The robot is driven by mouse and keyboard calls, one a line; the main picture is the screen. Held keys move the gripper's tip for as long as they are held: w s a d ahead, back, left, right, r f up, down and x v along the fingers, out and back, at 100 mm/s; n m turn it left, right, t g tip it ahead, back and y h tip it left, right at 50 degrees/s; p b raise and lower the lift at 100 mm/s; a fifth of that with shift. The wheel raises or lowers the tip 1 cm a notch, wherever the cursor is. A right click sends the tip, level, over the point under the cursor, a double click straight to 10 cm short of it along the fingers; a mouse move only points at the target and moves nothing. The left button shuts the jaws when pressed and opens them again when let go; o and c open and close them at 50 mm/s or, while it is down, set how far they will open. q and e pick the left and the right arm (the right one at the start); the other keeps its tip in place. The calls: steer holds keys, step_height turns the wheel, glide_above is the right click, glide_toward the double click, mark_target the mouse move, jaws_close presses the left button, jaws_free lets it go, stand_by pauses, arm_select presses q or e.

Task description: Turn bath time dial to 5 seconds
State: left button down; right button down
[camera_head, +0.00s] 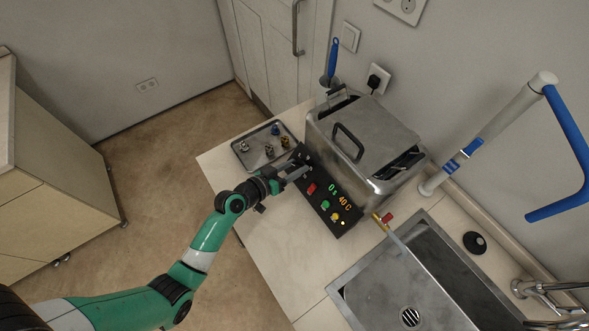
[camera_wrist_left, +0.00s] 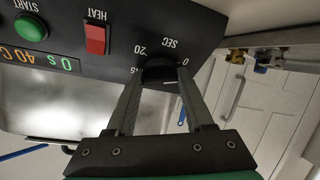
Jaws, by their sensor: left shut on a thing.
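The bath time dial (camera_wrist_left: 160,69) is a black round knob on the dark control panel, seen upside down in the left wrist view under the label SEC. The marks 0 and 20 show near it, and another mark is partly covered by a finger. My left gripper (camera_head: 300,172) is shut on the dial, one finger on each side; it also shows in the left wrist view (camera_wrist_left: 161,84). The panel's display (camera_head: 340,196) reads 0 s and 40 C. In the head view my gripper hides the dial. My right gripper is in neither view.
The red HEAT switch (camera_wrist_left: 96,39) and green START button (camera_wrist_left: 31,27) sit beside the dial. The steel bath (camera_head: 322,127) stands behind the panel. A tray (camera_head: 243,147) with small fittings lies behind the gripper. A sink (camera_head: 395,285) is at right; the counter in front is clear.

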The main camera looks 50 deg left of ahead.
arm_select(q)
steer(key=m+b, duration=0.2)
steer(key=m+h+b, duration=0.1)
steer(key=b, duration=0.2)
steer(key=shift+a+f+m+h, duration=0.1)
steer(key=shift+f+m+h, duration=0.2)
steer(key=shift+f+m, duration=0.1)
steer(key=shift+r+m, duration=0.15)
steer(key=shift+m, duration=0.35)
steer(key=shift+r+m+h, duration=0.15)
steer(key=shift+m+h, duration=0.25)
steer(key=shift+m, duration=0.2)
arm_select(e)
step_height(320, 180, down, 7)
arm_select(q)
steer(key=shift+r+m, duration=0.15)
steer(key=shift+m, duration=0.35)
steer(key=m+p, duration=0.1)
steer(key=m+h+p, duration=0.1)
steer(key=p, duration=0.1)
steer(key=m+p, duration=0.1)
steer(key=m, duration=0.1)
steer(key=shift+r+g+h+p, duration=0.25)
steer(key=shift+g+h+p, duration=0.05)
steer(key=shift+h+p, duration=0.1)
steer(key=shift+f+m+p, duration=0.25)
steer(key=shift+m+p, duration=0.45)
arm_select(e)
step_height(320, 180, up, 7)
